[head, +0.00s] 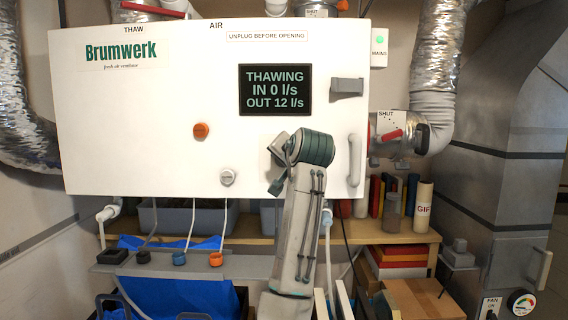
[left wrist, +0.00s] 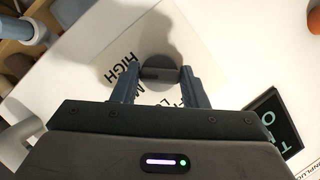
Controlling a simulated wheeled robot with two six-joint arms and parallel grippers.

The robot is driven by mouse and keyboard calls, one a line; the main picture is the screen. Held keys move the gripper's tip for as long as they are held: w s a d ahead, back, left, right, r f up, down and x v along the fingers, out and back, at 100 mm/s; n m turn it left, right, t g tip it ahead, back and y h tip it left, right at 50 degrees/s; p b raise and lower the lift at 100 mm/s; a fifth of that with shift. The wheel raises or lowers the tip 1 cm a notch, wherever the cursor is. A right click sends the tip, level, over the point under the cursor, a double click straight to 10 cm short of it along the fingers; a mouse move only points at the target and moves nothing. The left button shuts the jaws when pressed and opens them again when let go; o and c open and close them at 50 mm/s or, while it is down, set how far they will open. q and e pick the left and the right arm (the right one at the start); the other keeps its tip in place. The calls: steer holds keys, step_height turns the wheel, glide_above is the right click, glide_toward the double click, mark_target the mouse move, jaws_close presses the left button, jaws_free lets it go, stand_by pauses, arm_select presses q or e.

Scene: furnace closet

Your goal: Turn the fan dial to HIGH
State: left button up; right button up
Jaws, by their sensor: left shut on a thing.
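The fan dial (left wrist: 158,64) is a dark round knob on a white plate in the left wrist view. HIGH is printed on the plate beside it, and other lettering is partly covered by the fingers. My left gripper (left wrist: 158,76) is shut on the dial, one finger on each side. In the head view my left gripper (head: 279,152) is at the lower middle of the white Brumwerk unit (head: 110,130), below its display. My own arm hides the dial there. The exact dial setting cannot be told. My right gripper is not in view.
The display (head: 274,90) reads THAWING, IN 0 l/s, OUT 12 l/s. An orange knob (head: 201,130) and a white knob (head: 228,177) are on the panel's left. A grey latch (head: 346,87) and a white handle (head: 355,160) are right of my arm. A wooden shelf (head: 400,237) is below.

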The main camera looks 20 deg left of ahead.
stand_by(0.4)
arm_select(q)
steer(key=o, duration=0.9)
steer(key=shift+o, duration=0.2)
steer(key=b+v, duration=0.7)
steer(key=v, duration=0.3)
steer(key=shift+s+d+b, duration=0.2)
steer(key=shift+d+b, duration=0.05)
steer(key=shift+b, duration=0.05)
steer(key=shift+s+d+r, duration=0.1)
steer(key=shift+r, duration=0.05)
